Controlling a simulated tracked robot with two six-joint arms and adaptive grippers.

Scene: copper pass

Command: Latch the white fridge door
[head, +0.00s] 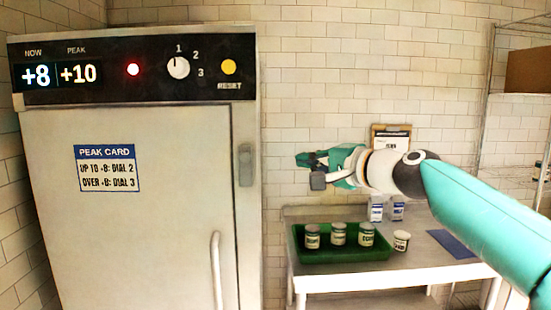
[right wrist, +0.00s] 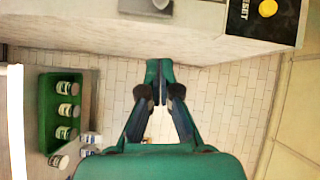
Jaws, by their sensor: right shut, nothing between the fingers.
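The white fridge (head: 150,225) fills the left of the head view. Its door looks shut or nearly so; I cannot tell whether it is latched. A grey latch (head: 246,165) sits upright at the door's right edge, with a long bar handle (head: 216,270) lower down. The latch shows partly at the top edge of the right wrist view (right wrist: 147,6). My right gripper (head: 309,171) is to the right of the latch, apart from it. In the right wrist view its fingertips (right wrist: 159,70) are together and empty. My left gripper is out of view.
The panel (head: 130,68) reads NOW +8, PEAK +10, with a red light, dial (head: 178,67) and yellow reset button (head: 228,67). A peak card (head: 107,168) is on the door. A table (head: 400,275) at right holds a green tray (head: 345,255) of jars. A wire shelf stands far right.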

